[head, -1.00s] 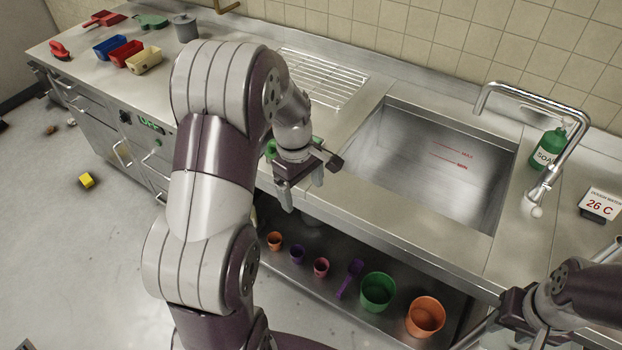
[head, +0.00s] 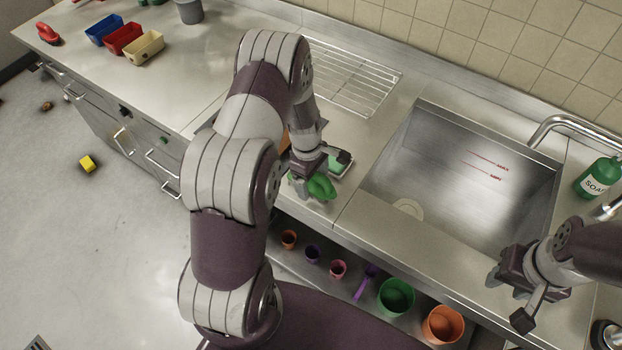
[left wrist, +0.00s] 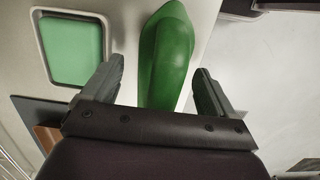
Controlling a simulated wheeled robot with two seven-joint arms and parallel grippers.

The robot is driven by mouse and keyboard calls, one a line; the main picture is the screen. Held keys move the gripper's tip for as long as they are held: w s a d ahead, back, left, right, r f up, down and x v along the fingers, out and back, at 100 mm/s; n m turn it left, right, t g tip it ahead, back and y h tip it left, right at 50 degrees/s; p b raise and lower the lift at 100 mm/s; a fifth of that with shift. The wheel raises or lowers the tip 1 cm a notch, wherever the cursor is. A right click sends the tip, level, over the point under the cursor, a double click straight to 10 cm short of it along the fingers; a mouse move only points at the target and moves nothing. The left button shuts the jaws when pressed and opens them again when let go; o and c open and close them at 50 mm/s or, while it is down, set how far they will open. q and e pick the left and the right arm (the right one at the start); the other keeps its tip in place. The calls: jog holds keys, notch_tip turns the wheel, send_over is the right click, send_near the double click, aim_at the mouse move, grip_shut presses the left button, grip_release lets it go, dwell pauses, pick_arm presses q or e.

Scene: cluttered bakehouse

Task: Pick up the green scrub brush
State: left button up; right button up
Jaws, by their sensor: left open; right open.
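The green scrub brush (head: 320,187) lies near the counter's front edge, left of the sink, partly covered by my left gripper in the head view. In the left wrist view its smooth green body (left wrist: 166,50) stands between the two fingers, with a gap on each side. My left gripper (head: 303,184) is open around it; its fingers also show in the left wrist view (left wrist: 158,68). The brush's underside is hidden. My right gripper (head: 506,297) is open and empty in front of the sink's right part.
A shallow tray with a green inside (left wrist: 107,42) lies beside the brush. The sink (head: 470,180) is to the right, with a green soap bottle (head: 598,178) beyond. A wire rack (head: 350,80) lies behind. Several cups, including a green one (head: 396,298), stand on the shelf below.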

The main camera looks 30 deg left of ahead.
aim_at(317, 173)
pick_arm(q)
jog(key=c, duration=0.4)
jog(key=shift+s+d+r, duration=0.25)
jog(key=shift+d+r, duration=0.05)
jog(key=c, duration=0.8)
jog(key=shift+w+a+f, duration=0.1)
jog(key=shift+w+a, duration=0.1)
jog(key=shift+w+r, duration=0.1)
jog(key=shift+r, duration=0.1)
jog(key=r+b, duration=0.1)
jog(key=r, duration=0.3)
jog(key=shift+d+b, duration=0.35)
jog(key=shift+d, duration=0.05)
jog(key=d+r+b, duration=0.1)
jog(key=d+r, duration=0.2)
jog(key=d, duration=0.2)
jog(key=w+d+r+b, duration=0.1)
jog(key=d+r, duration=0.2)
jog(key=d, duration=0.3)
jog(key=shift+w+r, duration=0.15)
jog(key=shift+r, duration=0.15)
pick_arm(e)
jog(key=f, duration=0.4)
jog(key=shift+s+d, duration=0.15)
jog(key=shift+d, duration=0.05)
